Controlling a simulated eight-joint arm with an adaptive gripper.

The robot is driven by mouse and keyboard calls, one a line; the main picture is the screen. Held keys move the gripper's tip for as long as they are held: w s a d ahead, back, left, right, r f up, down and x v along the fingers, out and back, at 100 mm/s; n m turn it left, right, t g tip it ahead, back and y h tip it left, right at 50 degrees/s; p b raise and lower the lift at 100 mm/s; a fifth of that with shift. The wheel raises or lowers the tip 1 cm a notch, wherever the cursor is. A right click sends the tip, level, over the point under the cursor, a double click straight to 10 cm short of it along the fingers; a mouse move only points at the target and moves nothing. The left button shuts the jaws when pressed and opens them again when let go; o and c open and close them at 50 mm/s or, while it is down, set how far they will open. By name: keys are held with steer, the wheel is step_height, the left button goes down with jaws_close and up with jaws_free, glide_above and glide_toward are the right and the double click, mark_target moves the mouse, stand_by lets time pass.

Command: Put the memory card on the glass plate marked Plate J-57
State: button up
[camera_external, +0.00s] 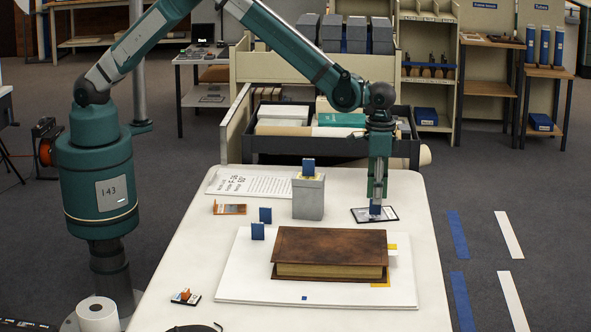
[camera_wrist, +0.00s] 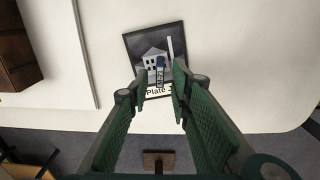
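The glass plate (camera_external: 388,215) lies flat near the table's right edge. In the wrist view, the plate (camera_wrist: 135,50) shows a grey house picture and a label that starts "Plate", the rest partly hidden by a finger. My gripper (camera_external: 376,199) points down over the plate. In the wrist view, my gripper (camera_wrist: 159,74) has its fingers apart.
A brown book (camera_external: 330,245) lies on a white board (camera_external: 240,280) in front of the plate. A grey box (camera_external: 308,197) with a blue card on top stands to the left. Blue cards (camera_external: 265,215) stand farther left. A dark drawer unit (camera_external: 275,147) stands behind the table.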

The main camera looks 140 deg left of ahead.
step_height(320, 180, up, 10)
steer(key=p, duration=0.1)
stand_by(0.4)
steer(key=shift+f, duration=0.1)
stand_by(0.4)
